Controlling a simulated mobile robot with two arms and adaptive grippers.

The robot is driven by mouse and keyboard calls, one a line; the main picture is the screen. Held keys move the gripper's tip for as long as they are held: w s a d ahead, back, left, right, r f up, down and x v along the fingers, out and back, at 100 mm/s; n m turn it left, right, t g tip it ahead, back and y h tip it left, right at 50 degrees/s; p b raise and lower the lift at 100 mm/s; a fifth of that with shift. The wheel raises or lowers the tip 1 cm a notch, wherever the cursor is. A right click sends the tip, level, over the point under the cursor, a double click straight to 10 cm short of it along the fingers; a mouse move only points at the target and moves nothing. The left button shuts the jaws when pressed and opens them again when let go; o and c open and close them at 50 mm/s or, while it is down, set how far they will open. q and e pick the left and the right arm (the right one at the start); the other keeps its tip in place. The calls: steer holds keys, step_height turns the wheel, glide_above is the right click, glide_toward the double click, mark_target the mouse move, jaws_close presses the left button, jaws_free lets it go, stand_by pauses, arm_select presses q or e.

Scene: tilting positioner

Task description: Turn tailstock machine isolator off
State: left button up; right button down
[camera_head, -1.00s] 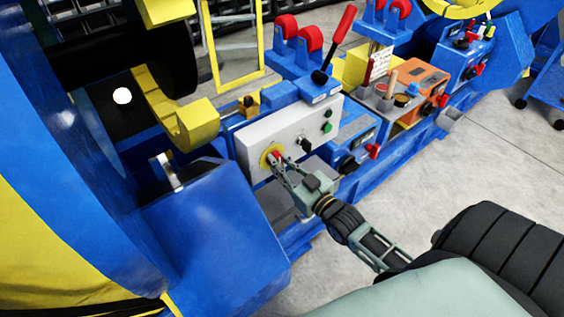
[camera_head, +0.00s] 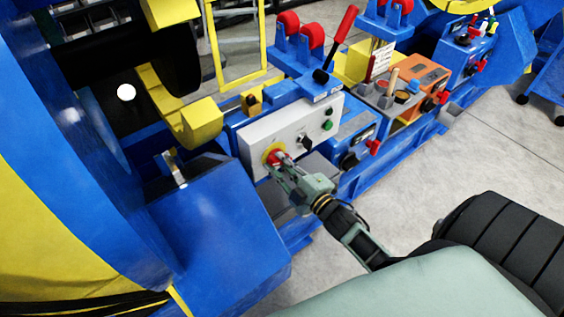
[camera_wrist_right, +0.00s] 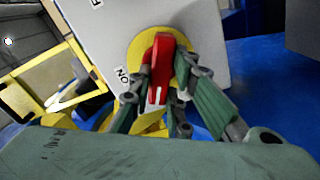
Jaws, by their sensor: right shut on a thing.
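The isolator is a red handle (camera_wrist_right: 160,62) on a round yellow plate (camera_wrist_right: 182,42), set in the lower left of a white-grey panel (camera_head: 292,128). In the head view the red handle (camera_head: 277,154) is partly hidden by my right gripper (camera_head: 282,162). In the wrist view my right gripper (camera_wrist_right: 163,82) has its fingers on either side of the handle and is shut on it. An "ON" label (camera_wrist_right: 122,78) shows beside the plate, and part of another label (camera_wrist_right: 97,4) is cut off at the top. My left gripper is not in view.
A black switch (camera_head: 304,142) and green buttons (camera_head: 328,125) sit on the same panel to the right. A red-handled lever (camera_head: 341,32) stands behind it. A blue housing (camera_head: 215,225) lies close at the left. Grey floor (camera_head: 440,170) is open at right.

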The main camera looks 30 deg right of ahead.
steer(key=n, duration=0.3)
steer(key=n+b, duration=0.1)
steer(key=n, duration=0.1)
steer(key=shift+f+n, duration=0.25)
steer(key=shift+n, duration=0.05)
stand_by(0.4)
steer(key=c, duration=1.6)
jaws_free()
steer(key=shift+c, duration=0.2)
steer(key=shift+s, duration=0.25)
steer(key=s, duration=1.1)
steer(key=shift+s+d, duration=0.3)
steer(key=shift+d, duration=0.1)
